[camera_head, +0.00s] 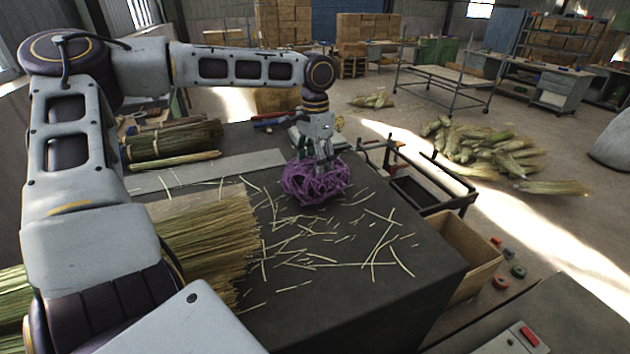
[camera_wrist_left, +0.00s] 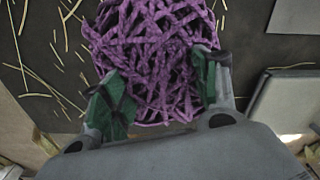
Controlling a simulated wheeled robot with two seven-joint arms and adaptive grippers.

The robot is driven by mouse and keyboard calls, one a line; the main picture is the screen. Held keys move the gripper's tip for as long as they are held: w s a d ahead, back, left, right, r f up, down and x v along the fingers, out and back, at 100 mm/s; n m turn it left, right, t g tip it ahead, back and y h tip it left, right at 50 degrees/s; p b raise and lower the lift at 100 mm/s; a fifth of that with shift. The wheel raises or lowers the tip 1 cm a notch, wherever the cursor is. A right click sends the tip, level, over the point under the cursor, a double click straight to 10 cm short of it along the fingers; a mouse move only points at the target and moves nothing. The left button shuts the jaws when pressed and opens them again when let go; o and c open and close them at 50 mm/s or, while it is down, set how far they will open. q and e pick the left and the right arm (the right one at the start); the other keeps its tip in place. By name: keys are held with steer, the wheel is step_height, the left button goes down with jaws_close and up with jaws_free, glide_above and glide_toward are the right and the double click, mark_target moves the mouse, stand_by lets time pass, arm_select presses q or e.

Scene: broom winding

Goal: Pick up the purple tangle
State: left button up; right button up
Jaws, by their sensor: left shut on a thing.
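The purple tangle (camera_head: 316,182) is a round, loosely woven ball on the dark table (camera_head: 370,280), near its far edge. My left gripper (camera_head: 322,158) reaches down onto its top from above. In the left wrist view the tangle (camera_wrist_left: 155,50) fills the top middle, and the green-padded fingers of my left gripper (camera_wrist_left: 163,92) press on its two sides, shut on it. The tangle appears to be at table height; I cannot tell whether it touches the surface. My right gripper is not in view.
Loose straw pieces (camera_head: 340,240) lie scattered over the table. A large straw bundle (camera_head: 205,235) lies at the left, with more bundles (camera_head: 170,140) behind it. A cardboard box (camera_head: 462,250) and a black tray stand (camera_head: 425,190) are beside the table's right edge.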

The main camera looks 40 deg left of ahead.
arm_select(q)
steer(key=shift+c, duration=0.7)
steer(key=shift+r, duration=0.15)
step_height(320, 180, up, 18)
steer(key=b, duration=0.1)
